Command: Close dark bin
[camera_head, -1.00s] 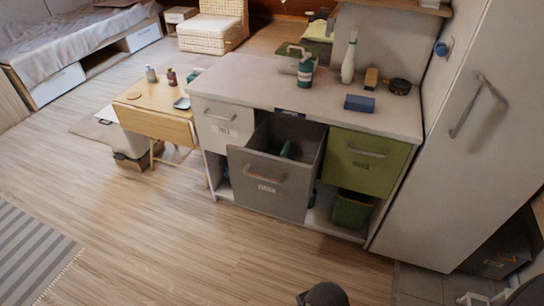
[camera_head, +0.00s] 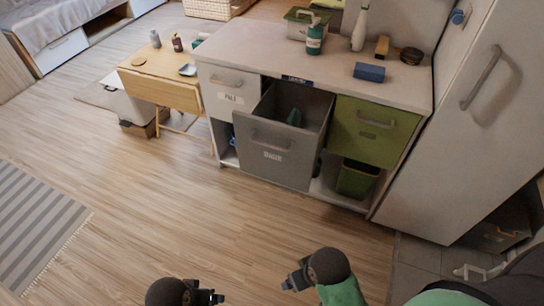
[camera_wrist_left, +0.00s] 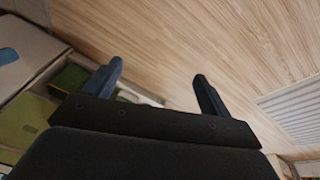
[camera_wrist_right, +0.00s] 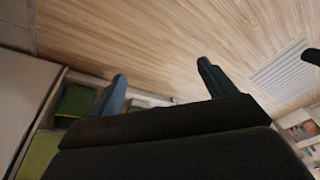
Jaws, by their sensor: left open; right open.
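The dark grey bin (camera_head: 276,156) is a drawer in the middle of the counter unit, with a label and a bar handle (camera_head: 280,140) on its front. My left gripper (camera_head: 219,298) is at the bottom of the head view, open and empty, well in front of the bin. My right gripper (camera_head: 287,286) is to its right, also open and empty, apart from the bin. Both wrist views show spread fingers, in the left (camera_wrist_left: 158,84) and in the right (camera_wrist_right: 163,80), with floor beyond.
A white drawer (camera_head: 229,92) and a green drawer (camera_head: 369,131) flank the bin, both shut. A green container (camera_head: 356,180) sits below the green drawer. A wooden table (camera_head: 160,88) stands left. A tall light cabinet (camera_head: 450,130) stands right. The floor before the unit is clear.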

